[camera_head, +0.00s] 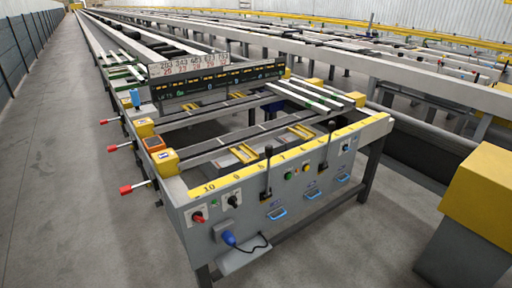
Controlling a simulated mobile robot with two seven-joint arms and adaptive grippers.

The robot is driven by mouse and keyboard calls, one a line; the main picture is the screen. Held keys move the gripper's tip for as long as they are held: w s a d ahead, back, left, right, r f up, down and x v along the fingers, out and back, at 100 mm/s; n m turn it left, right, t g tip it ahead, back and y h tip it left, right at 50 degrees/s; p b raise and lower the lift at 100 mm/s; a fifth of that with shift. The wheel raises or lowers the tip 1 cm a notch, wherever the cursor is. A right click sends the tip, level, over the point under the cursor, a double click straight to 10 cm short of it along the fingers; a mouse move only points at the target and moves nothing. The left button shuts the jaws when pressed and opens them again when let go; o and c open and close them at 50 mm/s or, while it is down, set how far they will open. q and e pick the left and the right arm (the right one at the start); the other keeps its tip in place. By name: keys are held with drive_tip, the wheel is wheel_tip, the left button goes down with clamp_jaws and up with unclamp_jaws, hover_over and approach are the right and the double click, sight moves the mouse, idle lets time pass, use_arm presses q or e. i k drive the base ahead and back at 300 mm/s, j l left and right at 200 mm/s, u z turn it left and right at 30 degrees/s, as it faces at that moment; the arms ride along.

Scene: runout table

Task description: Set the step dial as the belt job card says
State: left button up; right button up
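The runout table (185,225) stands in the middle, its grey front panel facing me. A small black rotary knob (233,200) on a pale plate sits at the panel's left, beside a red-handled switch (198,216). Which one is the step dial I cannot tell; their marks are too small to read. A white strip with rows of black and red numbers (188,65) stands above a dark display board (215,80). Whether this strip is the belt job card I cannot tell. Neither of my grippers is in view.
Black levers (267,170), blue handles (277,213) and a blue plug (229,238) stick out from the panel. Red-tipped levers (125,189) project left. A yellow-topped grey box (480,190) stands at right. The left floor (60,190) is clear.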

sight(232, 201)
drive_tip(key=u, duration=4.9)
drive_tip(key=k+z, duration=0.1)
drive_tip(key=z, duration=2.05)
drive_tip(key=k+l+z, duration=0.15)
drive_tip(key=z, duration=0.35)
drive_tip(key=k+l+z, duration=0.1)
drive_tip(key=l+z, duration=0.65)
drive_tip(key=z, duration=0.2)
drive_tip(key=l+z, duration=0.35)
drive_tip(key=z, duration=0.15)
